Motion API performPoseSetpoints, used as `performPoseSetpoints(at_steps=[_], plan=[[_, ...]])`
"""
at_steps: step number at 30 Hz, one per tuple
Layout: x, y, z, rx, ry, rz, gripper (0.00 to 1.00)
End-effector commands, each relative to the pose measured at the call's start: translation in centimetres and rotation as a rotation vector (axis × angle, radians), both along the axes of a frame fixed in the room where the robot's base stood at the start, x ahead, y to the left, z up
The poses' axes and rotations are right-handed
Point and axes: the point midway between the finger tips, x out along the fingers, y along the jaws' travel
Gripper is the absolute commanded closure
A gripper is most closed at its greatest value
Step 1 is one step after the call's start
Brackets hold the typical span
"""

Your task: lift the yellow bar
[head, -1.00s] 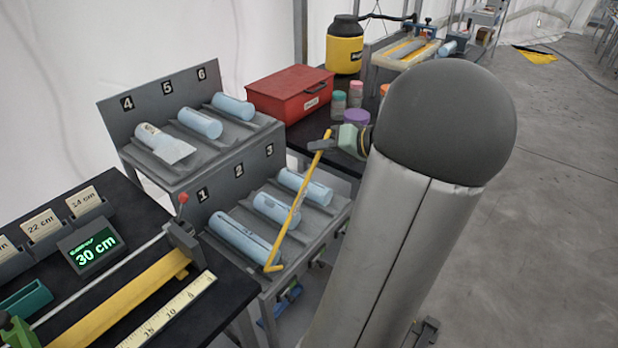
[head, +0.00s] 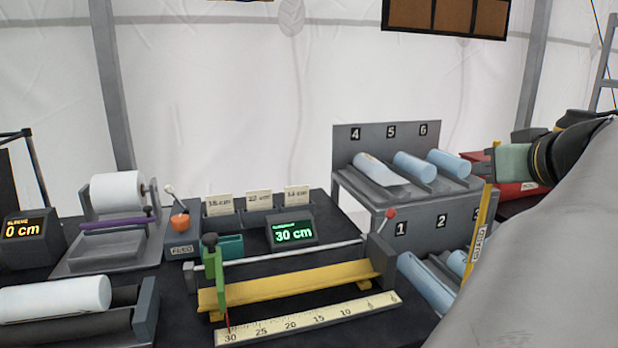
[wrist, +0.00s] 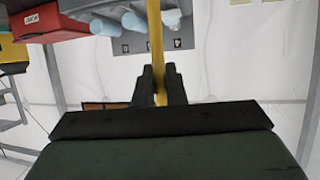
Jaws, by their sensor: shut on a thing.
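The yellow bar (head: 482,236) is a thin rod with a pale label, seen at the right of the head view, in front of the lower rack. It stands nearly upright, tilted slightly. My arm hides its lower end. My gripper (head: 488,160) is shut on the bar's upper part, in front of the red box. In the wrist view the bar (wrist: 155,35) runs up from between the two dark fingers (wrist: 161,88) of my gripper and out of the top of the picture.
A stepped grey rack (head: 349,141) holds blue rolls in numbered slots, just left of the bar. A red box (head: 515,190) is behind my gripper. The black table (head: 190,295) carries a yellow trough (head: 290,290), a ruler (head: 305,318) and a display reading 30 cm (head: 293,234).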

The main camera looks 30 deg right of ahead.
Motion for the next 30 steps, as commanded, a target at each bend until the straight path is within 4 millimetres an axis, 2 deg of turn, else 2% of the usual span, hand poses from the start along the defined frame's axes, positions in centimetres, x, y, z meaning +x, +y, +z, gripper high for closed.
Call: performPoseSetpoints(at_steps=[18, 19, 21, 30], plan=[[-0.38, 0.42, -0.08, -0.042, 0.012, -0.017, 1.00], [-0.38, 0.42, -0.08, -0.042, 0.012, -0.017, 0.87], [-0.38, 0.42, -0.09, -0.042, 0.012, -0.017, 0.68], [-0.35, 0.40, -0.02, -0.040, 0.011, -0.016, 0.68]])
